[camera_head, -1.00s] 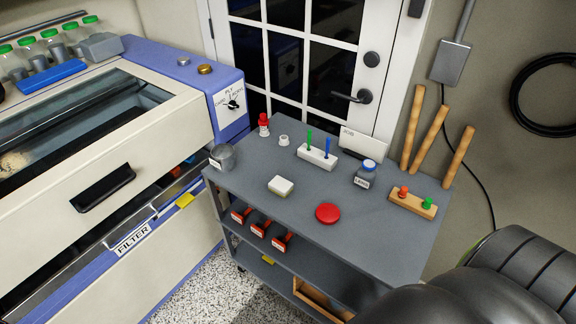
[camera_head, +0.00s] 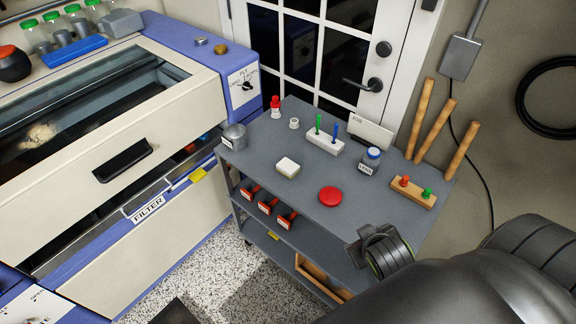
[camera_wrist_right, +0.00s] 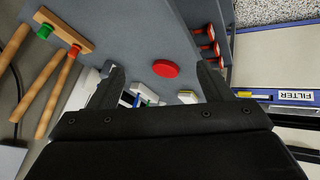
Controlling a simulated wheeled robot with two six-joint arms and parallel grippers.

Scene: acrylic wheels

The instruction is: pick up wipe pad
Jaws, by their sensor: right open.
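The wipe pad appears to be the small cream-white block (camera_head: 288,168) lying on the top of the grey cart (camera_head: 265,140), left of a round red disc (camera_head: 330,196). In the right wrist view the pad (camera_wrist_right: 188,97) is partly hidden behind my gripper. My right gripper (camera_head: 356,243) is at the cart's front right edge, to the right of and nearer than the pad. In the wrist view its two fingers (camera_wrist_right: 160,78) stand wide apart with nothing held. My left gripper is not in view.
The cart top also holds a metal cup (camera_head: 235,136), a red-capped bottle (camera_head: 276,108), a white holder (camera_head: 325,143) with green and blue sticks, a blue-lidded jar (camera_head: 370,161) and a wooden peg block (camera_head: 413,192). The large machine (camera_head: 150,180) stands left. Around the pad is clear surface.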

